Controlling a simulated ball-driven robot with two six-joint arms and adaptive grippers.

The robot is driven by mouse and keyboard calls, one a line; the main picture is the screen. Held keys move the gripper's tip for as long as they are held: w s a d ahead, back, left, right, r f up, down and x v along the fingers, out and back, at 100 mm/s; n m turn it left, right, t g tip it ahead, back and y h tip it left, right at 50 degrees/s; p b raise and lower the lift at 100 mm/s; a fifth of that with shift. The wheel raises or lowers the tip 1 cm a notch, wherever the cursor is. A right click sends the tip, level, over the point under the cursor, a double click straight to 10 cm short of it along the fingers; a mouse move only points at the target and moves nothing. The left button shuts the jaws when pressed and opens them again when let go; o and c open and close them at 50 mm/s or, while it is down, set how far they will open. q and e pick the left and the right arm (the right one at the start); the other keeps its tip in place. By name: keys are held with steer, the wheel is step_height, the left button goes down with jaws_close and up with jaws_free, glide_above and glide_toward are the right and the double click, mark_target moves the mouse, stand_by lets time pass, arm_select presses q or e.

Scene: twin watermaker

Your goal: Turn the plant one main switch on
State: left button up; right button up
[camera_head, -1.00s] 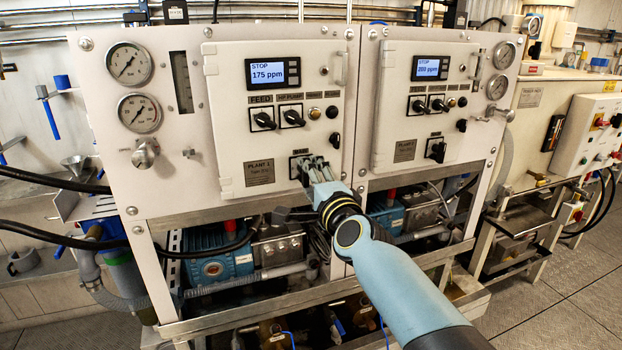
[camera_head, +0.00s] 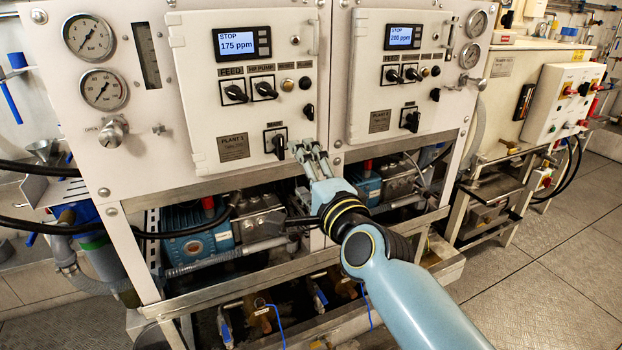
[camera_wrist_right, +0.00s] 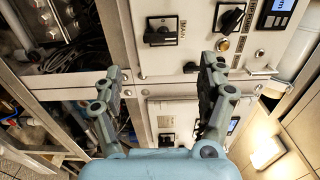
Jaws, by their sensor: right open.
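The plant one main switch (camera_head: 275,141) is a black rotary knob on a pale square plate, low on the left panel beside the plant 1 label (camera_head: 233,148). Its handle stands roughly upright in the head view. In the right wrist view the switch (camera_wrist_right: 161,31) lies beyond the fingertips, its handle lying across the picture. My right gripper (camera_head: 309,150) is open and empty, just right of the switch and apart from it. Its spread fingers (camera_wrist_right: 158,75) show in the wrist view. The plant 1 display (camera_head: 242,43) reads STOP, 175 ppm. My left gripper is not in view.
Feed (camera_head: 235,93) and HP pump (camera_head: 264,89) knobs sit above the switch. A small black knob (camera_head: 308,111) is close above my right gripper. The plant 2 panel (camera_head: 379,90) stands to the right. Pumps, pipes and a metal frame (camera_head: 300,271) lie below.

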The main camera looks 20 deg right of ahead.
steer(key=shift+s, duration=1.55)
steer(key=shift+f, duration=0.1)
steer(key=s+d+f+n+g+b, duration=0.1)
steer(key=s+f+n+g+b, duration=0.3)
steer(key=f, duration=1.2)
steer(key=s+d+f+n+g+b, duration=0.15)
steer(key=s+f+b, duration=0.55)
steer(key=f, duration=1)
steer(key=s+d+f+n+g+b, duration=0.3)
steer(key=s+f, duration=0.5)
steer(key=f, duration=0.8)
steer(key=s+d+f+n+g+b, duration=0.1)
steer(key=s+d+f+n+g, duration=0.1)
steer(key=s+f, duration=0.4)
steer(key=s+d+f+n+g+h+b, duration=0.1)
steer(key=s+f, duration=0.6)
steer(key=s, duration=0.7)
steer(key=s+d+f+n+g+b, duration=0.2)
steer(key=s+f+n+g, duration=0.3)
steer(key=s, duration=0.6)
steer(key=shift+d+f+n+g, duration=0.35)
steer(key=shift+d+f+n, duration=0.1)
steer(key=shift+f+n, duration=0.25)
